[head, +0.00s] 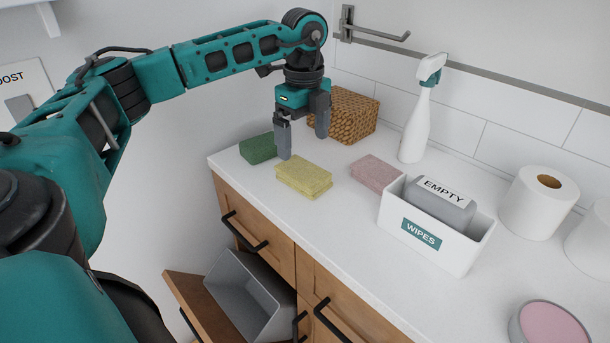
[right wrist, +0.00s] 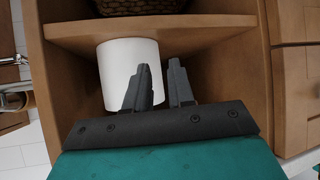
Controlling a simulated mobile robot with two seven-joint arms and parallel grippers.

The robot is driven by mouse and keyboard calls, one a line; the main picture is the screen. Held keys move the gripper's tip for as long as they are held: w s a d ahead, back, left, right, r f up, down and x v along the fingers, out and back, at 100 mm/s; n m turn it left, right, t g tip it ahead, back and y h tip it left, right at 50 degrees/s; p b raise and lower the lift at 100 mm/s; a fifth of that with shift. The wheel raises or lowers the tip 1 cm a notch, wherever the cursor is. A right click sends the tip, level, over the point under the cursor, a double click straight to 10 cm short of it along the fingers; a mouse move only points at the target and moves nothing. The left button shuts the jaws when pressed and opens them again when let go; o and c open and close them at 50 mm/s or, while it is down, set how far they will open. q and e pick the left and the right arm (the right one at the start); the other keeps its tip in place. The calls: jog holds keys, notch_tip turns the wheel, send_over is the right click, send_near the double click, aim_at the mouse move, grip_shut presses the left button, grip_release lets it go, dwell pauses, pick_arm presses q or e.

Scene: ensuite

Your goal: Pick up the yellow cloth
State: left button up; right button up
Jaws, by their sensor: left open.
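The yellow cloth (head: 303,180) is a folded, block-like pad lying flat on the white counter in the head view. It lies between a green cloth (head: 257,149) at its upper left and a pink cloth (head: 376,173) at its right. My left gripper (head: 303,146) points down just behind the yellow cloth, fingers apart and nothing between them. Its nearer fingertip is close to the cloth's back-left edge; I cannot tell whether they touch. My right gripper (right wrist: 160,68) shows in the right wrist view, with a narrow empty gap between its fingers, before a white roll (right wrist: 127,68).
A wicker box (head: 350,116) stands behind the left gripper. A spray bottle (head: 417,120), white wipes box (head: 432,246), paper rolls (head: 536,205) and round pink-topped tin (head: 551,330) occupy the counter. Below, a door stands open with a grey bin (head: 245,292). The right gripper faces a wooden shelf (right wrist: 200,27).

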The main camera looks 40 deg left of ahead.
aim_at(303, 170)
pick_arm(q)
notch_tip(303, 170, down, 8)
jog(key=shift+a+r, duration=0.1)
dwell(0.4)
jog(key=c, duration=1.1)
